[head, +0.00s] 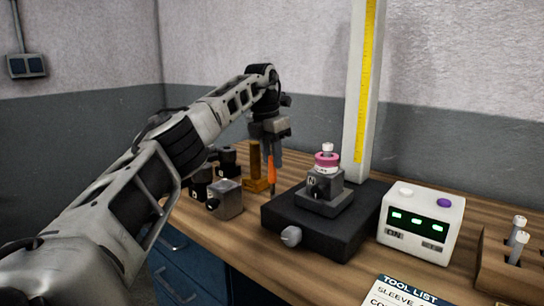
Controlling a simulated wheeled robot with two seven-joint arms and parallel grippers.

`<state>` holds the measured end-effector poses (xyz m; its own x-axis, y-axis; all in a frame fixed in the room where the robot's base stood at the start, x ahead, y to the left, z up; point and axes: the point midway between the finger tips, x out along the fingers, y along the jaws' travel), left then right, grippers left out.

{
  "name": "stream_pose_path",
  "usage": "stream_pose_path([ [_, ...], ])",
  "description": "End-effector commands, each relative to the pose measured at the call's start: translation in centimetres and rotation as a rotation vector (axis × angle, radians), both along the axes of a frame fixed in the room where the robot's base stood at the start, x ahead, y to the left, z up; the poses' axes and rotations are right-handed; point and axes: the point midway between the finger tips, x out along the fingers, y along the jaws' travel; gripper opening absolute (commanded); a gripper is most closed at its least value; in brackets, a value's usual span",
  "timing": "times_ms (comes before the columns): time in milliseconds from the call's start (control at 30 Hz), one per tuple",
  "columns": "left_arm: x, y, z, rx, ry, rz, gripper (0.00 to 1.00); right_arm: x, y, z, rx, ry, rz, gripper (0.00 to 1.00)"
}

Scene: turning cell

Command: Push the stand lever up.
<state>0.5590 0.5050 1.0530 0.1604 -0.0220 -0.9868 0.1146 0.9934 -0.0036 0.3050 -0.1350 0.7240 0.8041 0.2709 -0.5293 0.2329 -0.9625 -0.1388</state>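The measuring stand has a black base (322,240), a tall white column (357,110) with a yellow scale, and a round grey knob (291,236) at its front left corner. I cannot make out a part that is clearly the lever. On the base sits a grey block marked N (325,188) with a pink ring (327,161) on top. My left gripper (272,158) points down, left of the stand, at an orange-handled tool (271,170) beside a brown post (255,160). Whether its fingers touch the tool or are open is unclear. My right gripper is out of view.
Dark and grey blocks (225,199) stand left of the stand. A white box with green displays (421,221) is to its right, then a wooden rack (497,265) with metal pins. A tool list (405,293) lies in front. Bare wood shows before the base.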

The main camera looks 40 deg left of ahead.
Motion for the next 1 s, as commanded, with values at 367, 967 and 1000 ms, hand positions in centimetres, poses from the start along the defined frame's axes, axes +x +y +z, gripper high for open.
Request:
stream_pose_path([
  [367,-1.1,0.1,7.9,0.0,-0.005,0.0,0.29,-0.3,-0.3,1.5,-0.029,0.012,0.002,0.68],
  [967,-2.5,0.3,15.5,0.001,-0.001,-0.001,0.29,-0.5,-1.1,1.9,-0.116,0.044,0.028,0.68],
  [1000,-2.5,0.3,15.5,0.001,-0.001,-0.001,0.29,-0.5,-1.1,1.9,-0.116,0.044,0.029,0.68],
])
